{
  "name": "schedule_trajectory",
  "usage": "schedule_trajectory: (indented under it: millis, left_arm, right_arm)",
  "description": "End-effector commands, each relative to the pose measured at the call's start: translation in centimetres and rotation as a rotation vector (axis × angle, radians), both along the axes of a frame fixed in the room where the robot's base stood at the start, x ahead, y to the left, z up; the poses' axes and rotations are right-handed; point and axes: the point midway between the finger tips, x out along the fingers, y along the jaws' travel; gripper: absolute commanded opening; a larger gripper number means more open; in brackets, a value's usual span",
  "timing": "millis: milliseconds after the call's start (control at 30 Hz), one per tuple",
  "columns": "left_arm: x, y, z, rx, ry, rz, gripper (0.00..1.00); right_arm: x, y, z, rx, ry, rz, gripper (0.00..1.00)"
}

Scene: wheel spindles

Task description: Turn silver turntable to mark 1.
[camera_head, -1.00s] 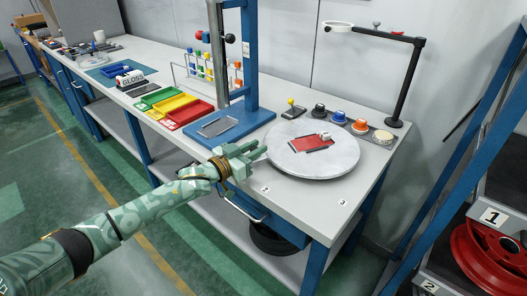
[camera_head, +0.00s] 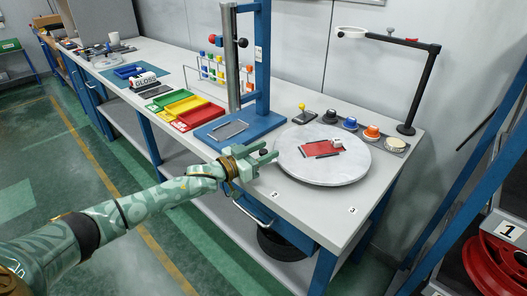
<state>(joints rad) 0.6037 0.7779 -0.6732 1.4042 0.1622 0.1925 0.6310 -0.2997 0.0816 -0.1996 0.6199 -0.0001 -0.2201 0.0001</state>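The silver turntable (camera_head: 350,172) is a round, pale grey disc on the right part of the workbench. A red rectangular piece (camera_head: 313,149) lies on it, with a small white and dark item at its far right corner. The number marks 2 (camera_head: 275,194) and 3 (camera_head: 352,210) show on the bench in front of the disc; I see no mark 1 on the bench. My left gripper (camera_head: 270,158) is at the disc's left edge, fingers pointing right. I cannot tell whether it touches the rim. A gap shows between its fingers. My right gripper is not in view.
A row of colored knobs (camera_head: 371,132) and a lamp post (camera_head: 420,90) stand behind the disc. A blue press stand (camera_head: 262,60) rises behind my gripper. Red, yellow and green trays (camera_head: 184,106) lie further left. A rack with a red wheel (camera_head: 490,265) stands at the right.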

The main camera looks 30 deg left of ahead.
Motion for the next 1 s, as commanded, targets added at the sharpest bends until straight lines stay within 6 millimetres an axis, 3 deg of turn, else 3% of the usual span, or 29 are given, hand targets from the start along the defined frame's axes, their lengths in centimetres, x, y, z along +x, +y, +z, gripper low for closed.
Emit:
schedule_trajectory:
  millis: [267, 367, 700, 1000]
  left_arm:
    - [-0.7, 0.4, 0.1, -0.001, 0.000, 0.001, 0.43]
    - [-2.2, 1.0, 0.2, -0.001, 0.002, 0.001, 0.43]
    - [-10.4, 4.8, 0.3, 0.000, 0.003, 0.000, 0.43]
    - [-14.4, 6.7, 0.1, 0.000, 0.001, 0.000, 0.43]
  right_arm:
    - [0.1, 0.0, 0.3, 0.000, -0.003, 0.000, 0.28]
    - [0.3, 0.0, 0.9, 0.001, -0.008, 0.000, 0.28]
    - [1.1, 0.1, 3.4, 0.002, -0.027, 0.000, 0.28]
    - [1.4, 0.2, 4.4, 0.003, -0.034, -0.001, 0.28]
